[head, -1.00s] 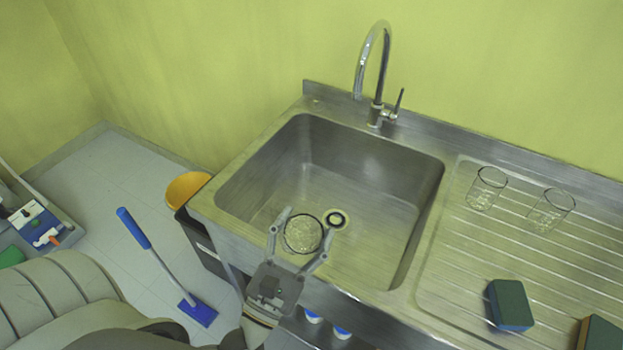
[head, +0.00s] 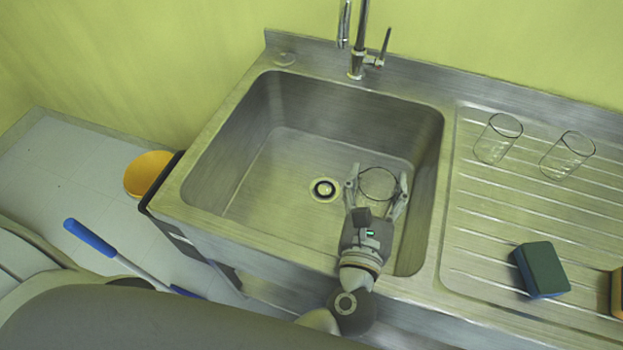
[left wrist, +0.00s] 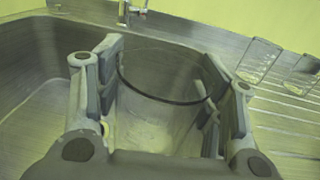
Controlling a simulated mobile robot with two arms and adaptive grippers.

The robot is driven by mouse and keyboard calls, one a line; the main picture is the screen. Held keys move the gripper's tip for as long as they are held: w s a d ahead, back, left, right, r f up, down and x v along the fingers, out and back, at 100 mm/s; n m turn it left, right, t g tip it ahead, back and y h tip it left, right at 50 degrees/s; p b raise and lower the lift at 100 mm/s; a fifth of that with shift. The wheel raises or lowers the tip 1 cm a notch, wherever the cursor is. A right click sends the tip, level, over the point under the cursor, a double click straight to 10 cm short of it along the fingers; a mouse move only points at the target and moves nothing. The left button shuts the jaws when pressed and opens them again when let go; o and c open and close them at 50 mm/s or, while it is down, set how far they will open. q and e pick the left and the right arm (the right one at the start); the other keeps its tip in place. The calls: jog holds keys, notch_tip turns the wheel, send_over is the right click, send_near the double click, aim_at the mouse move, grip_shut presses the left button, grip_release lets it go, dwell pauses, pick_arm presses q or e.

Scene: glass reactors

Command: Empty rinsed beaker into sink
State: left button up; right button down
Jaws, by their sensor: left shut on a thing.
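My left gripper (head: 377,187) is shut on a clear glass beaker (head: 378,183). It holds the beaker over the right part of the steel sink (head: 262,170), right of the drain. In the left wrist view the beaker (left wrist: 160,110) sits between the two fingers, with its dark rim toward the tap side. I see no clear liquid in it; its tilt is hard to tell. The tap (head: 357,60) stands behind the sink. My right gripper is not in view.
Two glass beakers (head: 498,139) (head: 568,155) stand on the ribbed drainboard (head: 480,230) to the right. A green and blue sponge (head: 541,269) lies nearer. An orange bin (head: 148,174) and a blue-handled tool (head: 90,238) are at the left.

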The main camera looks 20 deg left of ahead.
pick_arm(q)
jog(key=shift+w+a+n, duration=0.1)
jog(key=shift+a+n, duration=0.15)
jog(key=shift+n, duration=0.05)
jog(key=shift+a+f+n, duration=0.25)
jog(key=shift+a+n, duration=0.05)
jog(key=shift+w+a+f+n+g, duration=0.1)
jog(key=shift+a+f+n+g, duration=0.1)
jog(key=shift+a+n, duration=0.2)
jog(key=shift+w+a+f+n+g, duration=0.1)
jog(key=shift+a+f+n+g, duration=0.15)
jog(key=shift+n, duration=0.25)
jog(key=shift+w+a+f+n+g+h+p, duration=0.1)
jog(key=shift+w+a+n+g+h, duration=0.2)
jog(key=shift+a+n, duration=0.65)
jog(key=shift+w+a+f+n+g+h+p, duration=0.25)
jog(key=shift+a+n, duration=0.35)
jog(key=shift+n, duration=0.7)
jog(key=shift+a+n+g+h+b, duration=0.1)
jog(key=shift+a+n+g+h, duration=0.3)
jog(key=shift+a+n, duration=0.55)
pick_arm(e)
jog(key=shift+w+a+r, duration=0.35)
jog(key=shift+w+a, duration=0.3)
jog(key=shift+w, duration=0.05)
